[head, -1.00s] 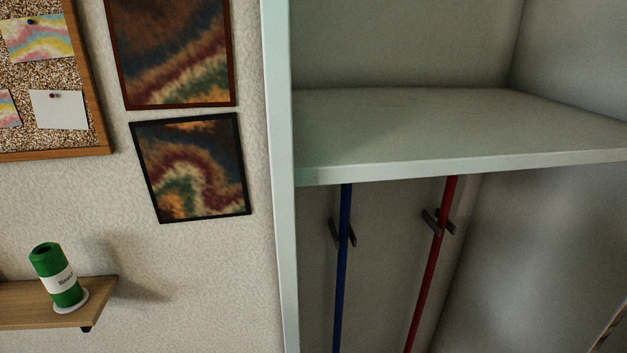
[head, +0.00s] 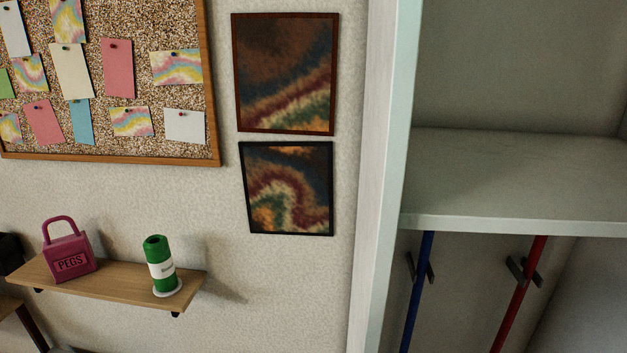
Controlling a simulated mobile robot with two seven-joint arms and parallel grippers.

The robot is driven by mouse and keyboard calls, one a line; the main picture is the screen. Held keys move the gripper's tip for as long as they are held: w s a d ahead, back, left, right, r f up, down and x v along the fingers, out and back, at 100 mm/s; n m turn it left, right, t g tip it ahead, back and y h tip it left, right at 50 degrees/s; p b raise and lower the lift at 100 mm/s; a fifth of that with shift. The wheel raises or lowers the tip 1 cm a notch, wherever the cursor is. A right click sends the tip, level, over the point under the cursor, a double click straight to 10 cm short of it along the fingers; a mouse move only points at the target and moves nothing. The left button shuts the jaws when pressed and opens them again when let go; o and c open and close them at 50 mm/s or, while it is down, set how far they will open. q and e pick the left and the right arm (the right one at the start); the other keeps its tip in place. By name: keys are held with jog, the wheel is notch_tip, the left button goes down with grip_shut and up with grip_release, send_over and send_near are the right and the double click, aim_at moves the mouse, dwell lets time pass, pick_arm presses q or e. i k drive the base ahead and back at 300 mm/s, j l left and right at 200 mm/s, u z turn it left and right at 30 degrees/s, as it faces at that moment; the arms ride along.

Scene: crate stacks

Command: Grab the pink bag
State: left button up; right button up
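A pink bag (head: 68,258) with a loop handle and the word PEGS on its front stands upright on a small wooden wall shelf (head: 125,286), at the lower left of the head view. It sits on the left part of the shelf. Neither of my grippers shows in the view, so I cannot see where they are relative to the bag.
A green canister (head: 160,262) with a white label stands on the shelf right of the bag. A cork board (head: 120,90) and two framed pictures (head: 286,75) hang above. A pale cabinet (head: 385,180) with blue (head: 416,300) and red (head: 520,295) poles stands at right.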

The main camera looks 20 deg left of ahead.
aim_at(69, 257)
jog(key=u, duration=2.05)
jog(key=j+z, duration=0.1)
jog(key=z, duration=1.2)
jog(key=j+z, duration=0.75)
jog(key=z, duration=0.25)
jog(key=k+j+z, duration=0.1)
jog(key=j+z, duration=0.2)
jog(key=k+j+z, duration=0.3)
jog(key=j, duration=0.2)
jog(key=k+j+z, duration=0.2)
jog(key=j, duration=0.2)
jog(key=k+j+z, duration=0.15)
jog(key=j, duration=0.25)
jog(key=k, duration=0.05)
